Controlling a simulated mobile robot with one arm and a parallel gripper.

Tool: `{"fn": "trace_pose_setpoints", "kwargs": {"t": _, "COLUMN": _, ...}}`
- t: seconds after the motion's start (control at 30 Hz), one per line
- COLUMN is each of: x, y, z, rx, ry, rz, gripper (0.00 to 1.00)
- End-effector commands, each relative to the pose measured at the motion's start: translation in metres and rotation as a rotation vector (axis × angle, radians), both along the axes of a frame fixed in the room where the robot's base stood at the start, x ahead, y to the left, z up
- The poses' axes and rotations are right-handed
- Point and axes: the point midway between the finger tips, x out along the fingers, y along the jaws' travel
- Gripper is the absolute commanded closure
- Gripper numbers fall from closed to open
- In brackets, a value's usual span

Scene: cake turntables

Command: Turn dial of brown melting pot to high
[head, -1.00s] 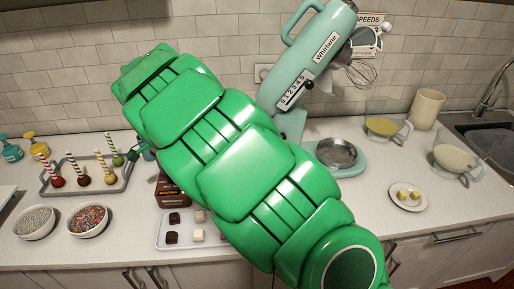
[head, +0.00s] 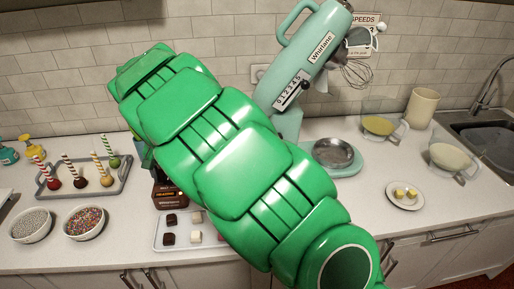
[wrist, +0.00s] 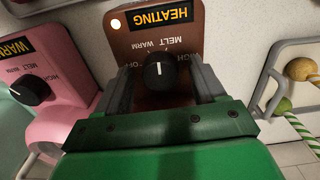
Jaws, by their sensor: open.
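The brown melting pot (wrist: 180,30) fills the upper middle of the wrist view, with a lit "HEATING" sign and a small bright lamp. Its black dial (wrist: 158,72) has a white mark pointing up in the picture, toward the MELT and WARM labels. OFF is left of the dial and HIGH is right. My gripper (wrist: 160,88) is open, with one grey finger on each side of the dial; contact cannot be told. In the head view the brown pot (head: 168,197) is partly hidden behind my green arm, and my gripper is hidden.
A pink pot (wrist: 60,60) with its own black dial stands close left in the wrist view. A rack with cake pops (wrist: 300,68) is at right. In the head view, a tray of cubes (head: 172,246) lies before the brown pot, and a mixer (head: 300,70) stands behind my arm.

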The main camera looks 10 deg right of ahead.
Motion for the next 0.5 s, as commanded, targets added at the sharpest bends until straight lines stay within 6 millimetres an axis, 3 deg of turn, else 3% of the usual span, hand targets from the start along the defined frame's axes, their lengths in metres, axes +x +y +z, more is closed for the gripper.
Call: {"fn": "trace_pose_setpoints", "kwargs": {"t": 0.5, "x": 0.0001, "y": 0.0002, "z": 0.0017, "rx": 0.0, "ry": -0.001, "rz": 0.377, "gripper": 0.3}}
